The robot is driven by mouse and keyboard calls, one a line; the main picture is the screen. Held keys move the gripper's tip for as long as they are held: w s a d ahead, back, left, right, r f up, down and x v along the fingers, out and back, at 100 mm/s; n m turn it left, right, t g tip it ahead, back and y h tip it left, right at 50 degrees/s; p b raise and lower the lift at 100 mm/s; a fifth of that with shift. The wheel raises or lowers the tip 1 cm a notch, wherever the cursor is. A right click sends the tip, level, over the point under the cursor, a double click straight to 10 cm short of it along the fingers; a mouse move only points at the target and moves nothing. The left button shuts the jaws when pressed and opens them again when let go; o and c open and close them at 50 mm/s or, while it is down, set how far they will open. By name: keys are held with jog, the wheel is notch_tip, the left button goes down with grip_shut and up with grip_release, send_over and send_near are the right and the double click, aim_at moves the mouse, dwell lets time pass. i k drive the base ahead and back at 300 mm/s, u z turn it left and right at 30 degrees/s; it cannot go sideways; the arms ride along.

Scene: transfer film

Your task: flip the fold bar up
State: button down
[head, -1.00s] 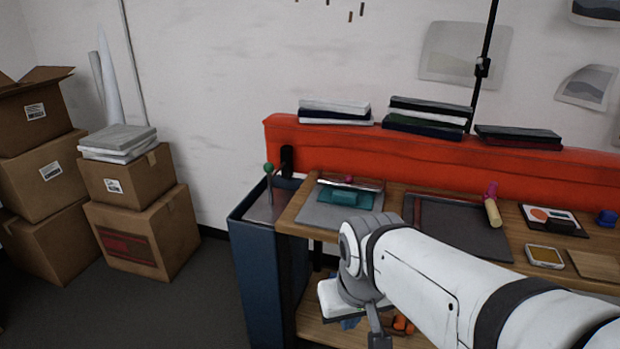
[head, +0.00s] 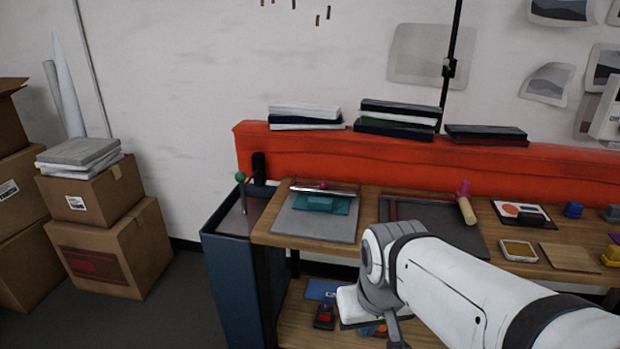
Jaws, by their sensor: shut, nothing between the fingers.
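The fold bar (head: 340,192) looks to be the thin silvery bar with a pink knob (head: 323,185). It lies low along the far edge of a grey board (head: 300,225) on the wooden bench. A teal piece (head: 320,204) lies on the board just in front of the bar. My white arm reaches in from the lower right, and its joint stands in front of the bench, right of the board and apart from it. The fingers of my gripper do not show; the arm's end drops toward the bottom edge of the picture.
A dark tray (head: 432,236) and a cream roller (head: 467,210) lie right of the board. A blue bin (head: 225,275) stands left of the bench. An orange-red ledge (head: 400,157) with stacked books runs behind. Cardboard boxes (head: 110,245) stand at left. Floor between boxes and bin is clear.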

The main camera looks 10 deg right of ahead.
aim_at(323, 185)
jog(key=z, duration=0.05)
jog(key=i, duration=1)
